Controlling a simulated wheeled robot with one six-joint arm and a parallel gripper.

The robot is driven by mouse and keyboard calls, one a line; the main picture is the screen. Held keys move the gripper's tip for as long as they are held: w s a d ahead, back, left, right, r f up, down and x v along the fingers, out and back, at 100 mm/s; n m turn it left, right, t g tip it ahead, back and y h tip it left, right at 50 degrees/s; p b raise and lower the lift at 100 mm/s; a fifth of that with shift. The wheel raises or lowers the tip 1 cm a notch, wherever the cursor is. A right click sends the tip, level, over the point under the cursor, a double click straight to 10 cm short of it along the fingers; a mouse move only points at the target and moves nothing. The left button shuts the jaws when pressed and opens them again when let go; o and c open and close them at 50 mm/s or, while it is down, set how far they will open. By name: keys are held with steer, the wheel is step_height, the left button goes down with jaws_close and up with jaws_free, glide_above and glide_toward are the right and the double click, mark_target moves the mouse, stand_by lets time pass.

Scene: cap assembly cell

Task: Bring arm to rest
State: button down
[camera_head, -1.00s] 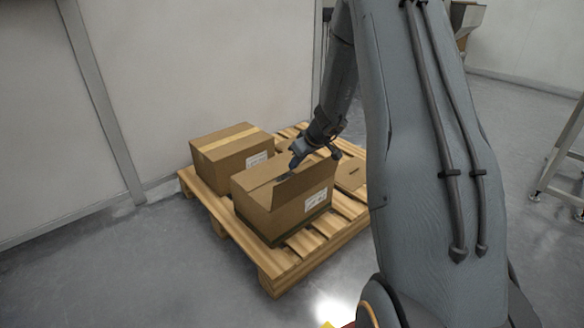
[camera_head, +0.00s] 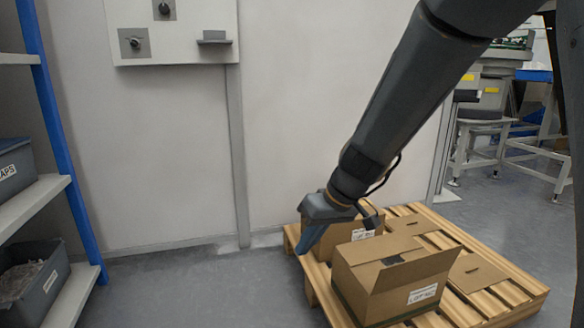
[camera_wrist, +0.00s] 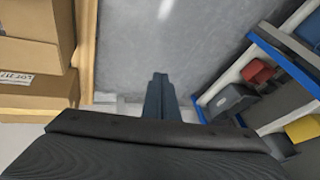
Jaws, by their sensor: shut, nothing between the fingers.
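My gripper (camera_head: 308,240) hangs in front of the pallet's left end in the head view, to the left of the open box. In the wrist view its fingers (camera_wrist: 160,80) are together with nothing between them, above bare grey floor. My arm comes down from the upper right of the head view and is bent, not folded in. The gripper hides part of the rear closed box.
A wooden pallet (camera_head: 512,288) carries an open cardboard box (camera_head: 385,285) with raised flaps and a closed box (camera_head: 345,238) behind it. A blue-framed shelf (camera_head: 62,130) with grey bins (camera_head: 40,290) stands at left. Floor between shelf and pallet is clear.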

steer(key=s+a+r+g, duration=0.1)
steer(key=s+a+r, duration=0.15)
steer(key=s, duration=0.55)
steer(key=s+a+r+g, duration=0.1)
steer(key=s+a, duration=0.3)
steer(key=s, duration=0.3)
steer(key=s+d+r+h, duration=0.1)
steer(key=s+d+h, duration=0.15)
steer(key=s, duration=1.15)
steer(key=d+r+m+p, duration=0.2)
steer(key=d+r+p, duration=0.4)
steer(key=r+p, duration=0.3)
steer(key=d+r+m+h+p, duration=0.1)
steer(key=d+r+p, duration=0.6)
steer(key=p, duration=0.9)
steer(key=d+r+m+h+p, duration=0.1)
steer(key=d+r+m+p, duration=0.2)
steer(key=d+r+p, duration=0.4)
step_height(320, 180, up, 6)
steer(key=p, duration=0.6)
steer(key=shift+f, duration=0.15)
